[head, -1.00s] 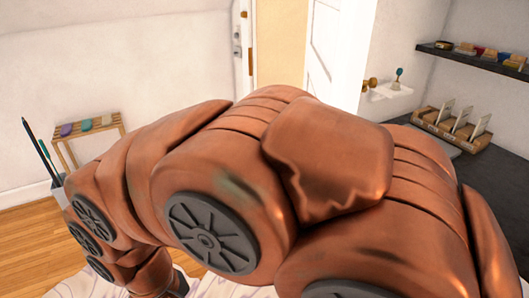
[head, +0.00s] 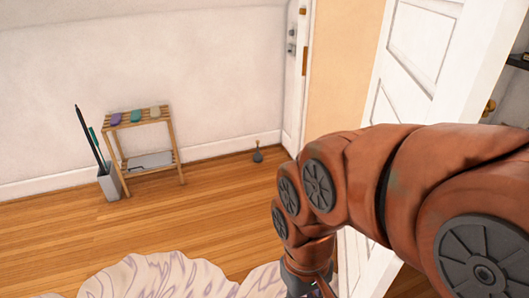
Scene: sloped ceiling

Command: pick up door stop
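My arm reaches in from the right and bends down to the bottom edge, to the right of and nearer than the door stop. Only the grey wrist end of my arm shows there. The fingers are out of the picture, so their state is hidden. Nothing touches the door stop.
A small wooden rack (head: 146,118) with coloured items on top stands by the wall. A grey bin (head: 109,184) with long sticks is beside it. A rumpled pale rug (head: 165,277) lies in front. A white door (head: 400,90) stands open at right. Floor before the door stop is clear.

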